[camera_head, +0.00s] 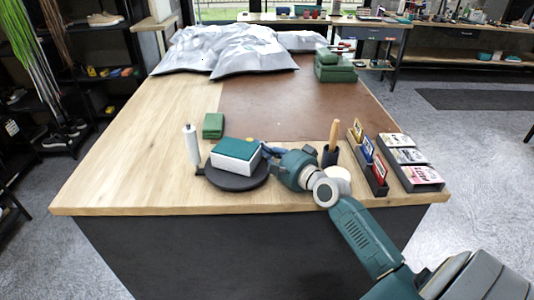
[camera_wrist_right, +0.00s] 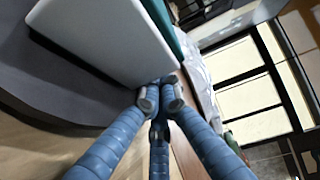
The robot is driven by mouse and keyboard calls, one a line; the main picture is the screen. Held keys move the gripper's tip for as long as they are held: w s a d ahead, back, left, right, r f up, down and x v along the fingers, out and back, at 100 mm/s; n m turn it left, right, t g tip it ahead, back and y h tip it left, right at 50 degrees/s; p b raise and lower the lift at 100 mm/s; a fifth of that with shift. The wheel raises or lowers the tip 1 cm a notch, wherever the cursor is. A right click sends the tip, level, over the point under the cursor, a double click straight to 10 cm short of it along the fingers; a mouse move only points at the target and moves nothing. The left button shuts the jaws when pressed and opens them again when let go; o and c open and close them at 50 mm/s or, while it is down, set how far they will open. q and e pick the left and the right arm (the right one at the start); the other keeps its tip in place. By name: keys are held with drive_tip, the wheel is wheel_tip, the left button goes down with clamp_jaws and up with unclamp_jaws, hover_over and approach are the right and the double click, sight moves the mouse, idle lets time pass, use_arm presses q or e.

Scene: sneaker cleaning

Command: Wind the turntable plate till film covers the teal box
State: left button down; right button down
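A white box with a teal lid (camera_head: 236,149) sits on the dark round turntable plate (camera_head: 237,183). In the right wrist view the box's pale side (camera_wrist_right: 105,35) and the grey plate (camera_wrist_right: 55,90) fill the upper left. A white film roll (camera_head: 191,146) stands upright left of the plate. No film is discernible across the box. My right gripper (camera_head: 266,151) is at the box's right side. In the right wrist view its blue fingers (camera_wrist_right: 161,95) converge with tips close together near the box's lower corner; contact is unclear. My left gripper is out of view.
A green block (camera_head: 213,125) lies behind the plate. A dark holder with a wooden-handled tool (camera_head: 333,135), a card rack (camera_head: 368,158) and a tray of packets (camera_head: 410,160) stand right. Silvery bags (camera_head: 235,50) and a green case (camera_head: 334,66) are farther back. The brown mat's (camera_head: 290,105) middle is clear.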

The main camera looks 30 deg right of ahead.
drive_tip(key=shift+w, duration=0.25)
idle(0.6)
drive_tip(key=s, duration=0.4)
drive_tip(key=s+d, duration=0.1)
drive_tip(key=s, duration=0.7)
drive_tip(key=shift+d+r, duration=0.15)
drive_tip(key=shift+r, duration=0.25)
drive_tip(key=shift+w+r, duration=0.1)
